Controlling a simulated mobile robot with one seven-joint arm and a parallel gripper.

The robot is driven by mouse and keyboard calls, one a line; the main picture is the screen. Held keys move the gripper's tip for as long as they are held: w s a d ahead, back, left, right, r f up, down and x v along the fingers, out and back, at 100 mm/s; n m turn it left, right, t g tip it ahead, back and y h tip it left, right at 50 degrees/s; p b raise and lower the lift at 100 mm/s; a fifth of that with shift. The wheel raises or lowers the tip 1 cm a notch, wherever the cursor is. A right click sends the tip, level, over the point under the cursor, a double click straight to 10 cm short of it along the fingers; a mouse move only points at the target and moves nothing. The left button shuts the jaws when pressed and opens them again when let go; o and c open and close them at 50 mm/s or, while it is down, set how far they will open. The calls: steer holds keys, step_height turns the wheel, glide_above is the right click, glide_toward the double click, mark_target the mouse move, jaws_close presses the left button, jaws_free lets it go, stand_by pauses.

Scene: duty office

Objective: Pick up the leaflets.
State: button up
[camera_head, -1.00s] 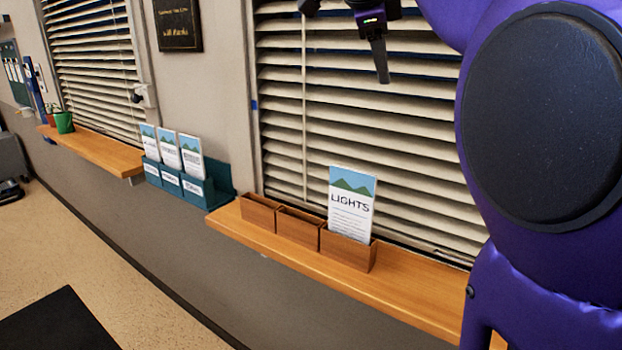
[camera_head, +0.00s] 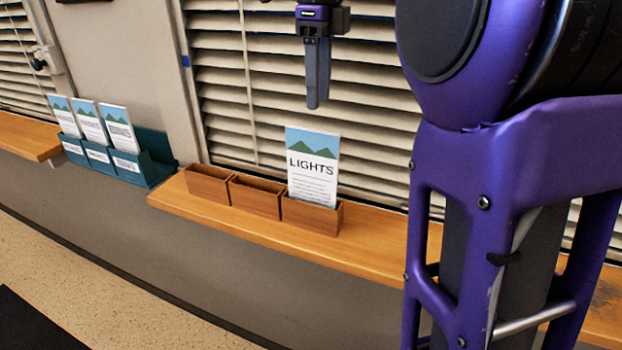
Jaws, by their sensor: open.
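The leaflets marked LIGHTS (camera_head: 313,168) stand upright in the right-hand compartment of a wooden three-part holder (camera_head: 256,198) on a wooden sill. They have a blue sky and green hills at the top. The other two wooden compartments look empty. My gripper (camera_head: 317,104) hangs above the LIGHTS leaflets, pointing down, in front of the blinds. It is open and apart from the leaflets; its fingers overlap from this side, so the gap between them is hidden.
Slatted blinds (camera_head: 375,110) stand close behind.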

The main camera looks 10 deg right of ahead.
steer(key=b, duration=0.1)
glide_above(316, 158)
step_height(316, 158, down, 7)
steer(key=shift+d+f, duration=0.1)
steer(key=shift+d, duration=0.05)
steer(key=shift+w+f+b, duration=0.2)
steer(key=shift+f+b, duration=0.55)
steer(key=shift+f, duration=2.4)
jaws_close()
